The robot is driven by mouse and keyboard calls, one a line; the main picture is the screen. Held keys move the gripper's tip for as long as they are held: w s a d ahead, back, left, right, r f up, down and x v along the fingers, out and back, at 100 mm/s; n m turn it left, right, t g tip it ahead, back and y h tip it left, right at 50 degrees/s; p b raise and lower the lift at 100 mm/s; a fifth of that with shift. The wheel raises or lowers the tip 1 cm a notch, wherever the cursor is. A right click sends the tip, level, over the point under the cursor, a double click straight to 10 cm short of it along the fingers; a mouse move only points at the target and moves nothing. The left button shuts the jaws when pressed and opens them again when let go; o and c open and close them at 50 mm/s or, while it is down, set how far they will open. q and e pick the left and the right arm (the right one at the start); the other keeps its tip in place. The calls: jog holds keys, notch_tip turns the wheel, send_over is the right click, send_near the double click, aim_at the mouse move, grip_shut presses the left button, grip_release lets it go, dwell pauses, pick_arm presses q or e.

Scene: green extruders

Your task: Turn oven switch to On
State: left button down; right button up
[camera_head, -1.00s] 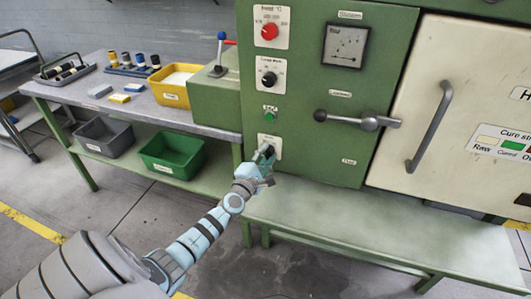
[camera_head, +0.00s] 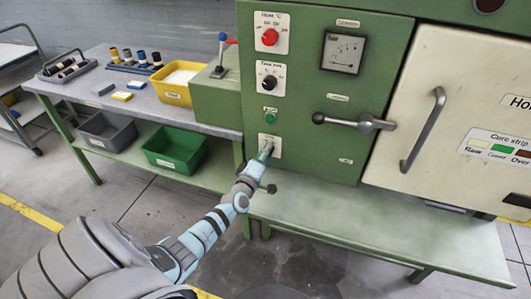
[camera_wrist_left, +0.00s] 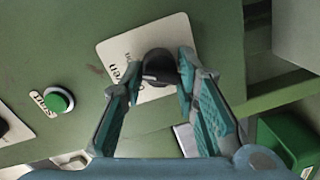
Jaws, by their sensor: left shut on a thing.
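The oven switch is a small black knob (camera_wrist_left: 157,64) on a white label plate (camera_wrist_left: 120,48) in the left wrist view. In the head view the plate (camera_head: 275,141) sits low on the green front panel, and the gripper mostly covers the knob. My left gripper (camera_head: 265,153) is at the plate, reaching in from the lower left. In the wrist view its two fingers (camera_wrist_left: 160,78) stand on either side of the knob, shut on it. Which marking the knob points to cannot be told. My right gripper is not in view.
A lever handle (camera_head: 365,123) sticks out to the right, beside the pale door (camera_head: 450,75). A green ledge (camera_head: 400,222) runs below.

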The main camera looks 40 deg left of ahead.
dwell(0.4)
pick_arm(q)
jog(key=c, duration=1.3)
grip_release()
jog(key=v, duration=1.2)
